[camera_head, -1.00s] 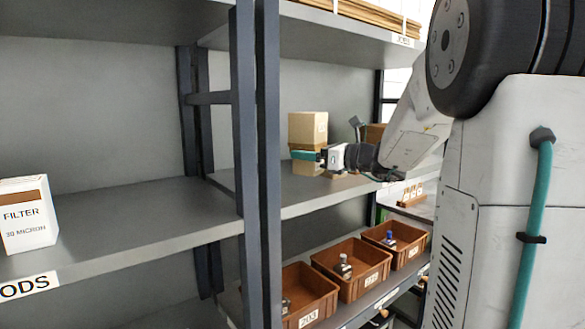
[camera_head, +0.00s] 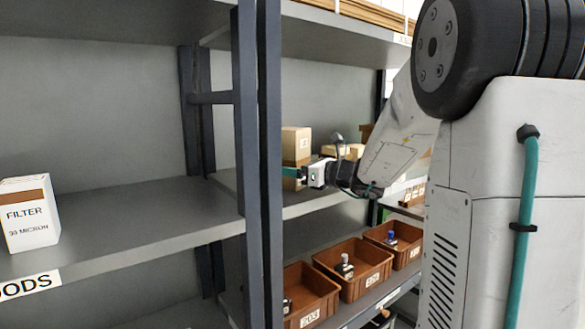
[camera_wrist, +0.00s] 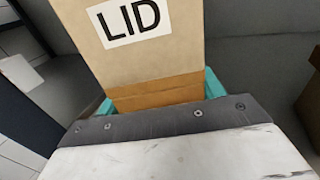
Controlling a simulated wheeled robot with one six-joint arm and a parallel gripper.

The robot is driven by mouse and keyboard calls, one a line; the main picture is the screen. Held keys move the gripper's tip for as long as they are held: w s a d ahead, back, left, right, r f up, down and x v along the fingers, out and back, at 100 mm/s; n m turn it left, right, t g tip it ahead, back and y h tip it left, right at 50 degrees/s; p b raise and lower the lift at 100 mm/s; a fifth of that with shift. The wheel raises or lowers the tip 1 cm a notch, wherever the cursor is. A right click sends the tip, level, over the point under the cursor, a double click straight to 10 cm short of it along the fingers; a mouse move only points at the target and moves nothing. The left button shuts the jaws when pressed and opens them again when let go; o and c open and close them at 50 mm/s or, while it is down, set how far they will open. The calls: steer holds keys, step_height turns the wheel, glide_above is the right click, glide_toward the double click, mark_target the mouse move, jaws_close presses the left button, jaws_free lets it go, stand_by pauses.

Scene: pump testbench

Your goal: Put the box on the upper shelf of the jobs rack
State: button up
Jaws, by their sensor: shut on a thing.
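A tan cardboard box (camera_head: 296,145) is at the middle-level shelf of the right-hand rack bay. In the wrist view the box (camera_wrist: 150,60) fills the centre, with a white "LID" label and a darker brown band near my gripper. My gripper (camera_head: 290,172) is shut on it, with a teal finger on each side in the wrist view (camera_wrist: 160,97). The right bay's shelf (camera_head: 310,203) lies under the box; I cannot tell whether they touch. The rack upright hides part of the bay, and the box's far side is hidden.
Dark uprights (camera_head: 257,150) stand just left of my gripper. Another tan box (camera_head: 342,151) sits behind it. A white filter box (camera_head: 28,215) stands on the left bay's shelf. Brown bins (camera_head: 352,272) line the lower shelf. Flat cardboard (camera_head: 375,12) lies on the top shelf.

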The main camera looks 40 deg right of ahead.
steer(key=o, duration=1.3)
steer(key=shift+c, duration=0.2)
steer(key=v, duration=1.2)
steer(key=shift+r, duration=0.1)
